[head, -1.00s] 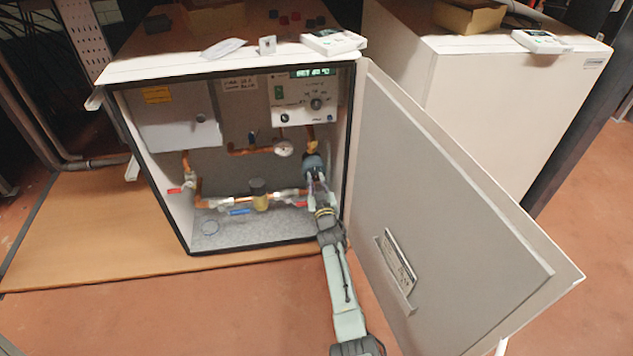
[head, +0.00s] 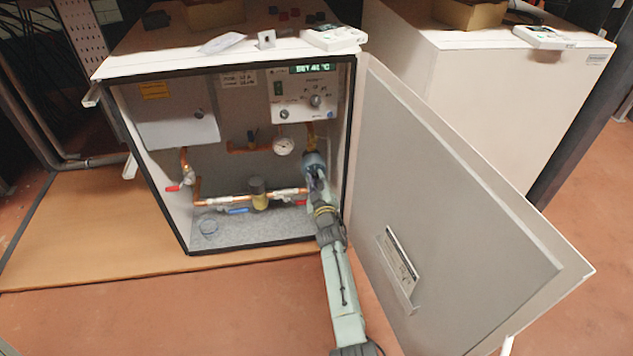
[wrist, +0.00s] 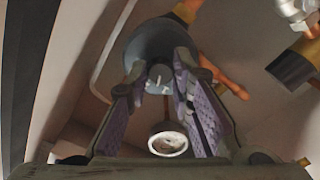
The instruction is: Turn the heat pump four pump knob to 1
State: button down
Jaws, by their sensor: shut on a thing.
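The heat pump cabinet (head: 225,72) stands open, with the pump (head: 313,158) at its inner right, on the copper piping. In the wrist view the pump (wrist: 158,45) is a round grey-blue body with a small light grey knob (wrist: 159,77) at its centre. My gripper (head: 315,172) reaches into the cabinet at the pump and mostly covers its front in the head view. In the wrist view my gripper (wrist: 160,68) has its purple-padded fingers on both sides of the knob, shut on it. I cannot read the knob's setting.
A control panel (head: 296,108) with a lit display and dial sits above the pump. A round gauge (head: 283,146) and valves with red and blue handles (head: 238,211) are to the left. The open door (head: 450,190) stands close to the right of my arm.

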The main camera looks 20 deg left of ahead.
jog(key=shift+n+b, duration=0.5)
jog(key=shift+n, duration=1.6)
jog(key=c, duration=1.4)
grip_release()
jog(key=shift+r, duration=5.05)
